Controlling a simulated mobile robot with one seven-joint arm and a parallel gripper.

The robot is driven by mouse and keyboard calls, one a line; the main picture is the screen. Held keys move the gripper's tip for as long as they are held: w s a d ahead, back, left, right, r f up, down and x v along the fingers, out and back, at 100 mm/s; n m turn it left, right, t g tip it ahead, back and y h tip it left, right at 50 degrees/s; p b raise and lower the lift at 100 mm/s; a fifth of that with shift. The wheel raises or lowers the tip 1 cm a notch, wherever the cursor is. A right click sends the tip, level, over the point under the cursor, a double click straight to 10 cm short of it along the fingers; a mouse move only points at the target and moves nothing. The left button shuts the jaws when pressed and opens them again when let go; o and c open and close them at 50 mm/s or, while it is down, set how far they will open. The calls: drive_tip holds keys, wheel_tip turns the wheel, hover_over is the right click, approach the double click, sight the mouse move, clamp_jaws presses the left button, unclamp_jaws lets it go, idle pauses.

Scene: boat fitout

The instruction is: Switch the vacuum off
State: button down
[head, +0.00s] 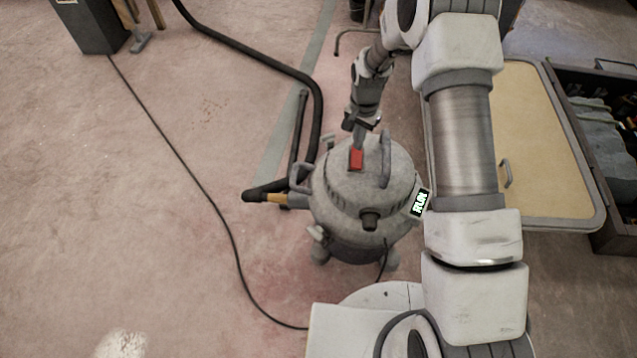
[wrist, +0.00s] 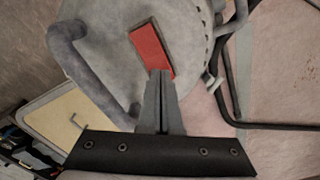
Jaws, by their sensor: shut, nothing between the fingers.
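The vacuum (head: 340,205) is a grey drum standing on the floor, with a carry handle on its lid. A red rocker switch (head: 356,159) sits on top of the lid; it also shows in the wrist view (wrist: 150,47). My gripper (head: 359,137) is over the lid, shut and empty. In the wrist view the closed fingertips (wrist: 160,74) overlap the near end of the red switch. I cannot tell whether they touch it.
A black hose (head: 300,75) runs from the vacuum's left side toward the back. A thin cable (head: 190,170) lies across the floor at left. A tan panel (head: 527,150) and an open dark tool case (head: 600,130) lie at right. The left floor is mostly clear.

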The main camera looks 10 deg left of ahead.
drive_tip(key=shift+f, duration=0.35)
drive_tip(key=shift+r+p, duration=2.15)
drive_tip(key=shift+r, duration=1.35)
